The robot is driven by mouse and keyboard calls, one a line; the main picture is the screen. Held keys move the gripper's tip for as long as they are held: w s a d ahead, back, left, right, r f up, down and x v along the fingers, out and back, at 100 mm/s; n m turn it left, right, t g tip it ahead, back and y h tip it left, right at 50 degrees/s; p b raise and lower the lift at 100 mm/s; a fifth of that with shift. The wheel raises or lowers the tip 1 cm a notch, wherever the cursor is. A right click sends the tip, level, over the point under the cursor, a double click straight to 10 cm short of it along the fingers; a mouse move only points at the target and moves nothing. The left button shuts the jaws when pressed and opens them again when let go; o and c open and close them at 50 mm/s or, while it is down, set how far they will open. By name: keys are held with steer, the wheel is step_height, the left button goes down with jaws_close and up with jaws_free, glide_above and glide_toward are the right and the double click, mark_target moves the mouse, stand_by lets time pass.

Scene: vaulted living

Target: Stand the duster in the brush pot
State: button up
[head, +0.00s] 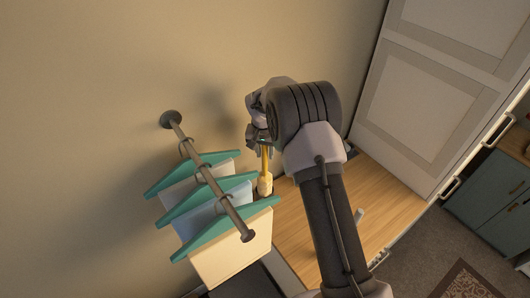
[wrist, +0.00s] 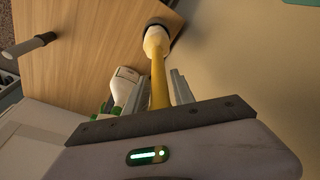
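The duster (head: 264,160) has a yellow handle and a cream end that points down. It also shows in the wrist view (wrist: 159,75), running away from my gripper. My gripper (head: 262,141), seen in the wrist view (wrist: 162,88) too, has its fingers close on both sides of the yellow handle and appears shut on it. A dark round thing, likely the brush pot (wrist: 164,23), shows at the duster's cream end over the wooden top. The cream end overlaps it in view; I cannot tell whether it is inside or above.
A wall rack (head: 208,176) with teal hangers and hanging cloths stands close left of the duster. A white-and-green bottle (wrist: 123,88) is beside the handle in the wrist view. The wooden top (head: 386,197) has a pale peg (head: 360,215). Tall cabinet doors (head: 425,90) rise behind right.

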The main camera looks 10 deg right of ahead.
steer(key=shift+o, duration=1.3)
step_height(320, 180, up, 17)
steer(key=s+a, duration=0.1)
steer(key=s, duration=0.2)
steer(key=shift+a+b, duration=0.15)
steer(key=shift+b, duration=0.3)
steer(key=shift+r, duration=0.1)
